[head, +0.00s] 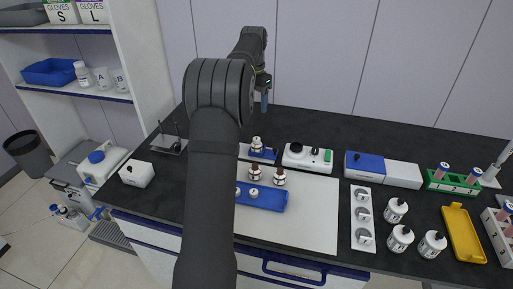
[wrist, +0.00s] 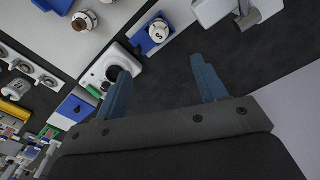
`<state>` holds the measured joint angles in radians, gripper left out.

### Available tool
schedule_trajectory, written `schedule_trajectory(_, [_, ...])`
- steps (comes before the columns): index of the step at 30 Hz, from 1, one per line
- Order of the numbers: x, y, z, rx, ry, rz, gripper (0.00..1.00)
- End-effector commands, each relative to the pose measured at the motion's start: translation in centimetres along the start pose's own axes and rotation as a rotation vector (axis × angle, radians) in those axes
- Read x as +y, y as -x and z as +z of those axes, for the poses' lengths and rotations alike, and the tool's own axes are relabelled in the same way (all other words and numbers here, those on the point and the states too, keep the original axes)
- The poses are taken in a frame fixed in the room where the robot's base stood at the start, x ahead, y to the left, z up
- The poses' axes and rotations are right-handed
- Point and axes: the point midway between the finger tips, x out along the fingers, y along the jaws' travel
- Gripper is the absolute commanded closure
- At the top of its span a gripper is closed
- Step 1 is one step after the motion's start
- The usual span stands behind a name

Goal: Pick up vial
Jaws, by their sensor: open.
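Two capped vials, a left vial (head: 442,170) and a right vial (head: 474,175), stand in a green rack (head: 436,184) at the right of the bench. Both have blue caps and reddish contents. More vials (head: 507,210) stand in a white rack (head: 494,236) at the far right edge, partly cut off. My gripper (head: 264,100) is high over the back of the bench, far left of the racks. In the wrist view its blue fingers (wrist: 160,68) are apart with nothing between them. The racks are small and cluttered at that view's lower left, so single vials cannot be told there.
A white device with a black knob (head: 296,148) and a blue box (head: 365,164) lie between my gripper and the racks. Several white bottles (head: 400,240) and a yellow tray (head: 462,232) stand in front of the green rack. The back of the dark bench is largely clear.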

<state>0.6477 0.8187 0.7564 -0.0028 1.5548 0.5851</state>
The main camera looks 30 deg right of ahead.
Motion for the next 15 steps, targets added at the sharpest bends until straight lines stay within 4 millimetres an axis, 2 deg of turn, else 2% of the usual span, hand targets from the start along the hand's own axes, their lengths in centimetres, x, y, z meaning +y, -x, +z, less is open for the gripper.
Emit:
schedule_trajectory(5, [-0.1,-1.5,-0.2,-0.015,-0.017,0.007,0.35])
schedule_trajectory(15, [0.0,-8.8,0.0,-0.015,-0.015,0.007,0.35])
